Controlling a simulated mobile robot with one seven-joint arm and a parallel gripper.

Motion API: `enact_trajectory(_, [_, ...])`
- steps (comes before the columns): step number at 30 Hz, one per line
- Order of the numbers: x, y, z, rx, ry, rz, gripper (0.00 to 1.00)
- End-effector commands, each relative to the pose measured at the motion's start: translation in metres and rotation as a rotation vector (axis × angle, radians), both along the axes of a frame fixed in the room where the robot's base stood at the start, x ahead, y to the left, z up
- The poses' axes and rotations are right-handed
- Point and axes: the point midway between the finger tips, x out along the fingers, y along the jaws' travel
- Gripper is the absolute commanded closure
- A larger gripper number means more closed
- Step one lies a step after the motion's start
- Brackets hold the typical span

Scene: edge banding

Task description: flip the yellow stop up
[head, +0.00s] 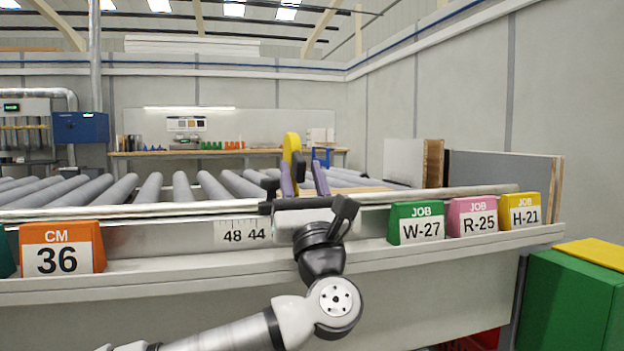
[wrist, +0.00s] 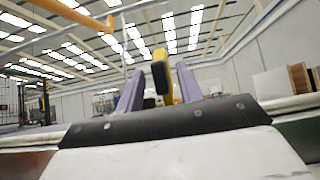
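The yellow stop (head: 291,147) stands upright above the back of the rail in the head view, rounded at the top. In the wrist view the yellow stop (wrist: 160,54) shows with a black pad (wrist: 161,77) on its near side, framed between my two purple fingers. My gripper (head: 302,172) is at the rail, fingers pointing up and spread apart. In the wrist view my gripper (wrist: 157,80) shows a clear gap between the fingers. I cannot tell whether a finger touches the stop. The stop's lower part is hidden behind my gripper.
A roller conveyor (head: 150,190) lies behind the rail. A scale strip (head: 244,233) reads 48 and 44. An orange 36 block (head: 64,250) stands on the ledge at left. Green (head: 417,223), pink (head: 472,217) and yellow (head: 519,211) job cards stand at right. Boards lean farther back.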

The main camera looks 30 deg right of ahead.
Motion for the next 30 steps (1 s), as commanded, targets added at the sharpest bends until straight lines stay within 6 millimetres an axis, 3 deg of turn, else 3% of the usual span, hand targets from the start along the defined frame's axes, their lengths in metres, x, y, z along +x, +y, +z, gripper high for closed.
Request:
enact_trajectory(15, [-0.101,0.024,-0.001,-0.001,-0.002,-0.004,0.64])
enact_trajectory(21, [-0.118,0.028,-0.002,0.0,0.0,-0.003,0.64])
enact_trajectory(30, [-0.119,0.029,-0.002,-0.001,0.0,-0.001,0.64])
